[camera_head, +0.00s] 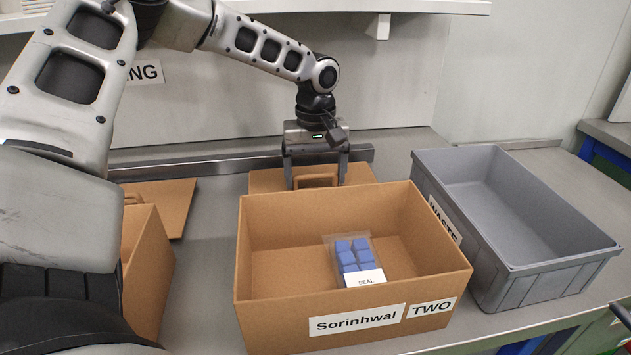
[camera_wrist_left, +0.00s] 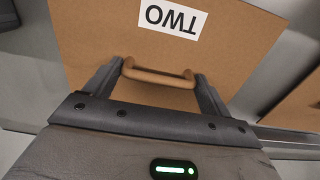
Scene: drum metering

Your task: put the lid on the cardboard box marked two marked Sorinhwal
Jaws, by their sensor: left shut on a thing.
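The cardboard box marked Sorinhwal and TWO (camera_head: 270,320) stands open on the counter. A clear pack of blue pieces with a SEAL label (camera_head: 352,262) lies inside it. The box's cardboard lid (camera_head: 268,180) lies behind it, partly hidden by the box's back wall. In the left wrist view the lid (camera_wrist_left: 110,45) carries an upside-down TWO label and a brown handle (camera_wrist_left: 158,76). My left gripper (camera_head: 317,182) is behind the box, its fingers shut on the lid's handle. My right gripper is not in view.
A grey bin marked WASTE (camera_head: 465,235) stands close to the box's right. Another open cardboard box (camera_head: 148,275) is at the left, partly behind my arm, with another lid (camera_head: 178,205) behind it. A metal rail (camera_head: 220,160) runs along the back.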

